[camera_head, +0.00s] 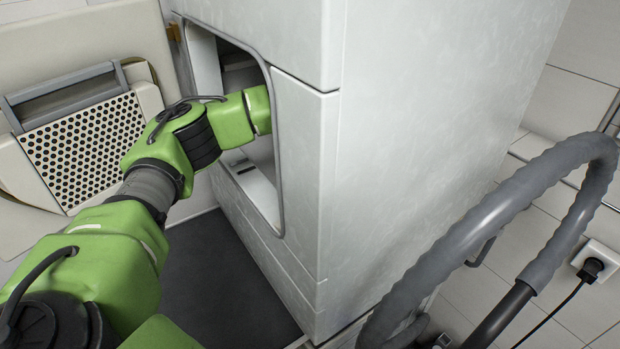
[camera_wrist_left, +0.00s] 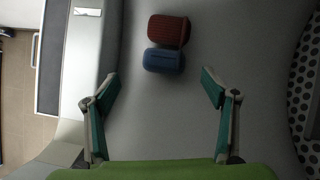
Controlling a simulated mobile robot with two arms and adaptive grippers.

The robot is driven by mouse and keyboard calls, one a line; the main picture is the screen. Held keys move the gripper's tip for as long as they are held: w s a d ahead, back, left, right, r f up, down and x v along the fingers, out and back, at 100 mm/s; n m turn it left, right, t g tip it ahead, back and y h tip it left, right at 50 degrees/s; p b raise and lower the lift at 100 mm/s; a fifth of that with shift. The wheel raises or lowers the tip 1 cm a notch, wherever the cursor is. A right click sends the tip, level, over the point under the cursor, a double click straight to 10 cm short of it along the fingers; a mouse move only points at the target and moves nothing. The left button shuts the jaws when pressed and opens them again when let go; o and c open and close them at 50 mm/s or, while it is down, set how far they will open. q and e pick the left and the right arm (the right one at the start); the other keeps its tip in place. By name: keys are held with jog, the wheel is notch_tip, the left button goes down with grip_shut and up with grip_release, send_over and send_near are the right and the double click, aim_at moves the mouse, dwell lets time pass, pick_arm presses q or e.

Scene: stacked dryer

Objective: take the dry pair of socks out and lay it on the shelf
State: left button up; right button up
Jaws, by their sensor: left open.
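In the left wrist view, a rust-red rolled bundle (camera_wrist_left: 169,30) and a smaller blue bundle (camera_wrist_left: 164,60) lie side by side on the pale grey inner surface of the dryer. They look like rolled pairs of socks and appear to touch. I cannot tell which is dry. My left gripper (camera_wrist_left: 160,80) is open, with nothing between its fingers. Both bundles lie just beyond the fingertips, the blue one nearer. In the head view my left arm reaches through the opening of the white dryer (camera_head: 430,130), which hides the gripper. My right gripper is not in view.
A perforated panel (camera_head: 85,145) stands at the left. A dark flat surface (camera_head: 225,280) lies below the opening; I cannot tell whether it is the shelf. A thick grey hose (camera_head: 480,225) curves at the right.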

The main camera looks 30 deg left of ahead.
pick_arm(q)
jog(key=p+x, duration=0.1)
jog(key=x, duration=0.3)
jog(key=shift+w+a+f, duration=0.1)
jog(key=shift+w, duration=0.05)
jog(key=p+x, duration=0.2)
jog(key=x, duration=0.1)
jog(key=p+x, duration=0.2)
jog(key=shift+w+d+f, duration=0.15)
jog(key=shift+d+f, duration=0.05)
jog(key=shift+d, duration=0.15)
jog(key=shift+a+f, duration=0.1)
jog(key=shift+f, duration=0.15)
jog(key=c, duration=1.2)
